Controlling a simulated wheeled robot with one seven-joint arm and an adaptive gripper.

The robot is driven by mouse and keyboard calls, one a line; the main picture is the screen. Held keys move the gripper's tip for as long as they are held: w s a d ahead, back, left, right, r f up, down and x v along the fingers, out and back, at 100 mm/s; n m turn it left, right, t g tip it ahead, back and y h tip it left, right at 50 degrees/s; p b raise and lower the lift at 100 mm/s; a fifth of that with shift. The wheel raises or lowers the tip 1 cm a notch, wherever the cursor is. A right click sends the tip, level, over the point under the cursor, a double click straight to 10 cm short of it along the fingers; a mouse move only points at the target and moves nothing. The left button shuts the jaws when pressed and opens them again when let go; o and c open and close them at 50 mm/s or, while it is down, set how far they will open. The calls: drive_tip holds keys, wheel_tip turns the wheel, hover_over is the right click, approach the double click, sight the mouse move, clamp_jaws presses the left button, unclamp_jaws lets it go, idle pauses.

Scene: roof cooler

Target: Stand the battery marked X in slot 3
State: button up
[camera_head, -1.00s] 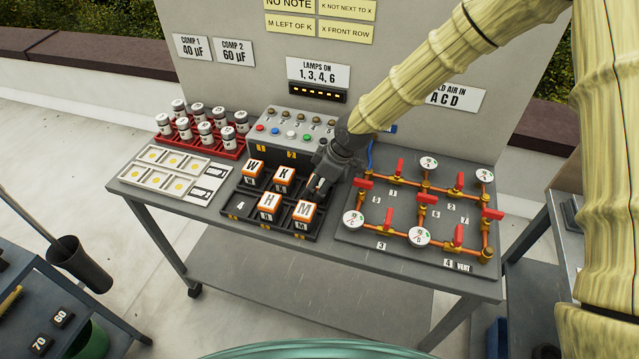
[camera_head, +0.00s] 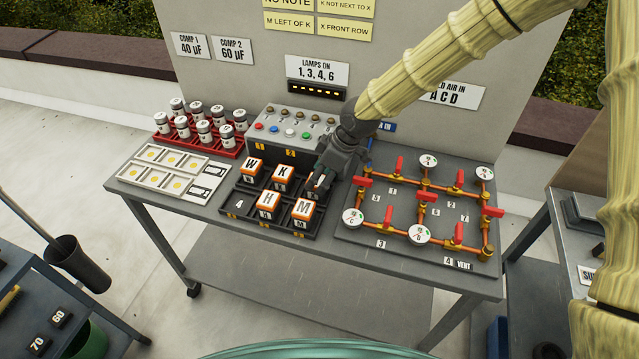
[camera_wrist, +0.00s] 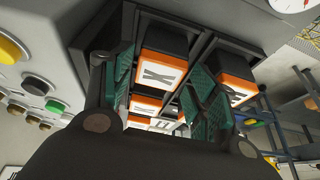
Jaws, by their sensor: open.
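The battery marked X (camera_wrist: 160,74), with an orange top edge and white label, shows between my fingers in the wrist view. It appears to stand upright in the tray's back right slot, but its base is hidden. My gripper (camera_head: 322,180) is open, with a teal finger pad on each side of it (camera_wrist: 165,90). The black battery tray (camera_head: 240,216) also holds W (camera_head: 251,167), K (camera_head: 282,173), H (camera_head: 267,200) and M (camera_head: 303,208). The slot marked 4, front left, is empty.
A button panel (camera_head: 290,130) stands close behind the tray. Copper pipes with red valves and gauges (camera_head: 420,233) are to the right. A red rack of canisters (camera_head: 205,130) and a white tray (camera_head: 160,172) are to the left. Note cards hang on the board behind.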

drive_tip(key=b+v, duration=0.1)
drive_tip(key=v, duration=0.7)
drive_tip(key=shift+r, duration=0.25)
